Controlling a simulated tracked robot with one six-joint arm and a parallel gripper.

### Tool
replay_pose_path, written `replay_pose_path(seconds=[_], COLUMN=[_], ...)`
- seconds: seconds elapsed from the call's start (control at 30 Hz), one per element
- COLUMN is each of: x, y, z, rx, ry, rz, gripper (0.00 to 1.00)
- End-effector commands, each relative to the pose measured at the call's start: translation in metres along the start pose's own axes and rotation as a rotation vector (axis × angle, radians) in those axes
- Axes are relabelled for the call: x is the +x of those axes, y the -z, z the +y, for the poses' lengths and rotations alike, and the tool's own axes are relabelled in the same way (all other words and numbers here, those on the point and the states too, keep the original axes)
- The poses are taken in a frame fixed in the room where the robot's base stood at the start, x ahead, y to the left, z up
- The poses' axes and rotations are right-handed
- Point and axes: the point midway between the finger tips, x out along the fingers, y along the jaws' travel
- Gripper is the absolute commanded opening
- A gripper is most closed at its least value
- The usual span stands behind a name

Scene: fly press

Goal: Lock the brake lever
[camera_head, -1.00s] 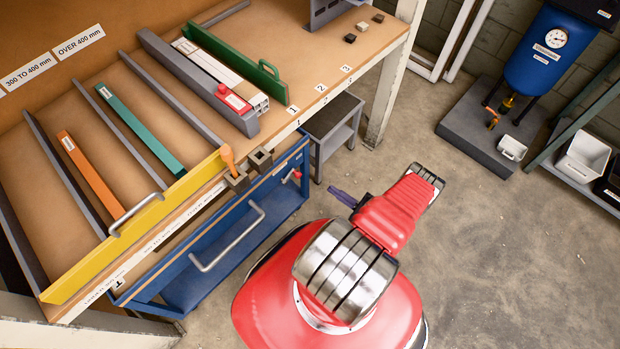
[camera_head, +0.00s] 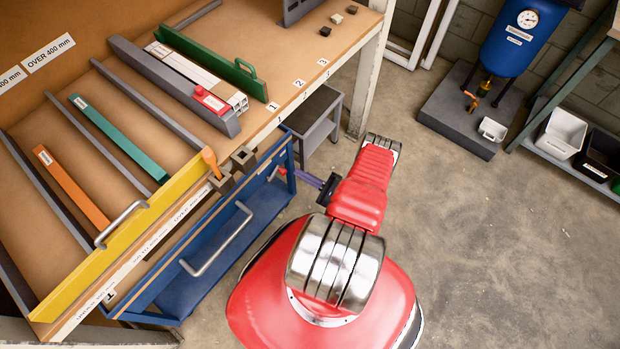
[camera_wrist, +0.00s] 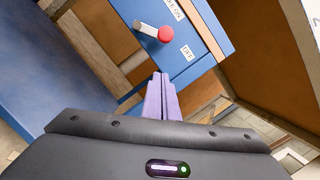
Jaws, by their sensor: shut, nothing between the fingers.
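The brake lever is a short grey bar with a red knob on the blue end panel of the trolley. In the wrist view its red knob (camera_wrist: 165,34) is above my fingertips, left of and between an "ON" label and an "OFF" label. In the head view the brake lever (camera_head: 283,171) shows small at the right end of the blue trolley (camera_head: 249,215). My gripper (camera_wrist: 160,76) has purple fingers, shut and empty, pointing at the panel below the knob. In the head view my gripper (camera_head: 296,174) is just right of the lever. Contact with the panel cannot be told.
The wooden bench (camera_head: 290,65) stands above and behind the trolley, with a yellow gate (camera_head: 125,240) along its front. A grey stand (camera_head: 318,118) is behind my gripper. A blue tank (camera_head: 519,40) stands at the back right.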

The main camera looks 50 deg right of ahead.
Motion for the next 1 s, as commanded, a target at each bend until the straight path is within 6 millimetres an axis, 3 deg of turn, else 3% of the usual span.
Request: replay_pose_path(seconds=[0.1, 0.53, 1.0], x=[0.012, 0.019, 0.019], y=[-0.003, -0.036, -0.038], z=[0.0, 0.001, -0.001], rx=[0.002, 0.002, 0.0], ry=[-0.001, 0.0, 0.0], rz=[-0.001, 0.0, 0.0], gripper=[0.0, 0.0, 0.0])
